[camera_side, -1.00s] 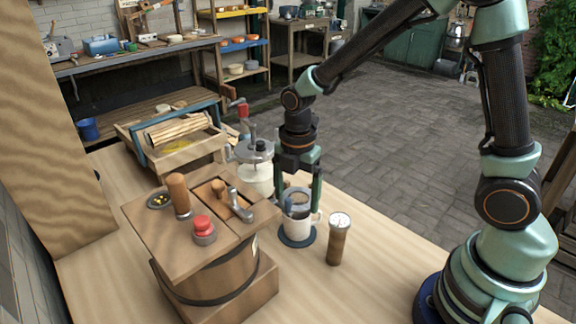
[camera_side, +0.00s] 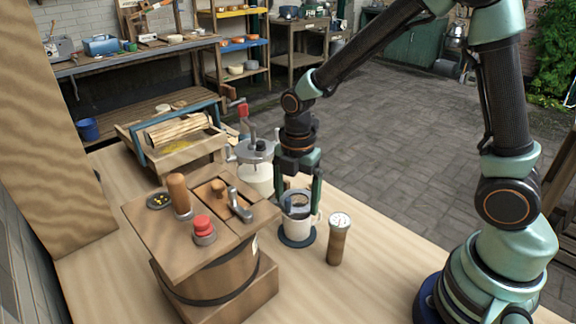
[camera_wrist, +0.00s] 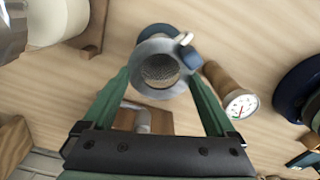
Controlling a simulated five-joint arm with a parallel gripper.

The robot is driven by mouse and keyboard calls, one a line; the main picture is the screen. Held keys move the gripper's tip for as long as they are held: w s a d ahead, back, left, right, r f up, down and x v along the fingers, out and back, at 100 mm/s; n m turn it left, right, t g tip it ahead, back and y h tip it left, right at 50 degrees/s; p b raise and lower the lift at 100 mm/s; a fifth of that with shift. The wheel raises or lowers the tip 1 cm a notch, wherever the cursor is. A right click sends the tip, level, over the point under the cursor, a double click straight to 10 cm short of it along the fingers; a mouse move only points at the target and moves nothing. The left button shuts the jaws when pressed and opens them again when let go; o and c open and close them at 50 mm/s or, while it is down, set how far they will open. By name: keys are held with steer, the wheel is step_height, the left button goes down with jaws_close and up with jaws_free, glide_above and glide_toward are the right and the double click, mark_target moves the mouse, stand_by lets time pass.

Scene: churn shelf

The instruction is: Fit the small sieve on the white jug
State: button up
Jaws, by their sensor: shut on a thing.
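My gripper (camera_side: 300,196) is shut on the small sieve (camera_side: 296,208), a grey ring with a mesh bowl. In the wrist view the sieve's mesh (camera_wrist: 160,68) lies between the two green fingers, with a blue tab at its right. The white jug (camera_side: 298,229) stands upright on a dark blue round mat (camera_side: 296,241), directly below the sieve. Its handle (camera_wrist: 184,39) shows past the ring in the wrist view. The sieve is at the jug's mouth; I cannot tell whether it rests on the rim. The ring hides most of the jug from above.
A brown cylinder with a white dial (camera_side: 338,239) stands close to the jug's right. A wooden churn (camera_side: 211,268) with items on its lid is at left. A cream jar with a metal lid (camera_side: 258,175) stands behind. Bare tabletop lies to the front right.

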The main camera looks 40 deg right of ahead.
steer(key=shift+f, duration=1.4)
stand_by(0.5)
steer(key=o, duration=1)
steer(key=shift+r, duration=0.1)
steer(key=shift+r, duration=4)
